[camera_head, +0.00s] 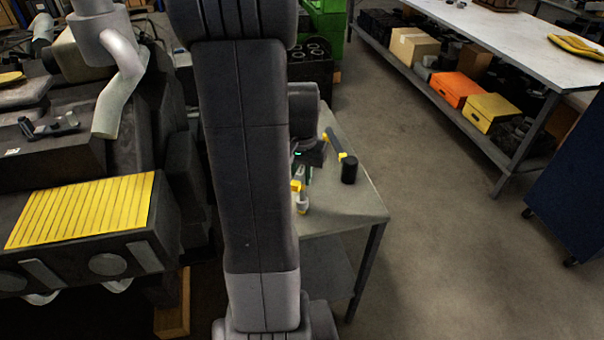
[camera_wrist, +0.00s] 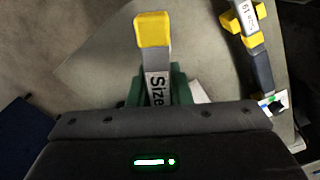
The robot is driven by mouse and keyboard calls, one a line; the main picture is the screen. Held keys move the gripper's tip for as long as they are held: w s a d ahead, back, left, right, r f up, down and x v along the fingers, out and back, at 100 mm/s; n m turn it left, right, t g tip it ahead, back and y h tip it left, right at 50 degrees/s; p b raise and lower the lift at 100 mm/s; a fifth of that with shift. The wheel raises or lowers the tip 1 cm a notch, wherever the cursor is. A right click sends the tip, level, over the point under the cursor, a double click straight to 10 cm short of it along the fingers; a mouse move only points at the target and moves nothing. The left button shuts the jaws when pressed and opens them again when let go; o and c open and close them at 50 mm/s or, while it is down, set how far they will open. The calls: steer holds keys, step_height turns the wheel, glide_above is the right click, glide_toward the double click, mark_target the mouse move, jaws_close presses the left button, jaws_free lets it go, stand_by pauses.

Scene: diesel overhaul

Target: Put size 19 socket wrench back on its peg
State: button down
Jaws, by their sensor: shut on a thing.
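My gripper (camera_wrist: 158,88) is shut on a wrench (camera_wrist: 155,55) with a grey shaft and yellow end, over the small table's top. Its label reads "Size"; the number is hidden by my gripper. A second yellow and dark wrench (camera_wrist: 258,62) lies at the upper right of the wrist view, apart from my gripper; its label appears to read "Size 19". In the head view my gripper (camera_head: 303,163) is partly hidden behind my arm, with a yellow and grey tool (camera_head: 300,196) just below it; I cannot tell which wrench this is. No peg can be made out.
A large engine with a yellow ribbed cover (camera_head: 85,210) stands left. A long workbench (camera_head: 500,35) and a blue cabinet (camera_head: 575,170) stand right, with clear floor between.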

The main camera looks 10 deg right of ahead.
steer(key=shift+f, duration=0.2)
steer(key=shift+f+b, duration=0.95)
steer(key=shift+f, duration=0.05)
steer(key=c, duration=0.7)
jaws_free()
steer(key=shift+r, duration=0.1)
step_height(320, 180, up, 9)
steer(key=p, duration=0.7)
steer(key=shift+f, duration=0.2)
